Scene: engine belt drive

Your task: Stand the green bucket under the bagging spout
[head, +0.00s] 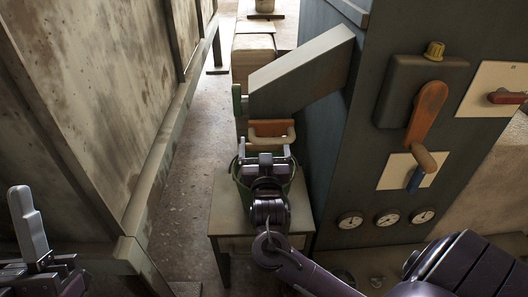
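The green bucket (246,172) stands on a small pale table (225,220), below the grey slanted spout (300,75) that comes off the blue-grey machine. The bucket is largely hidden behind my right gripper and wrist, and how it sits under the spout's mouth is partly covered.
An orange flap with a pale handle (270,130) is just beyond my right gripper. The machine's side carries an orange lever (426,110), a red-handled switch (507,97) and several gauges (387,217). A stained metal cabinet (90,90) fills the left. Concrete floor lies between.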

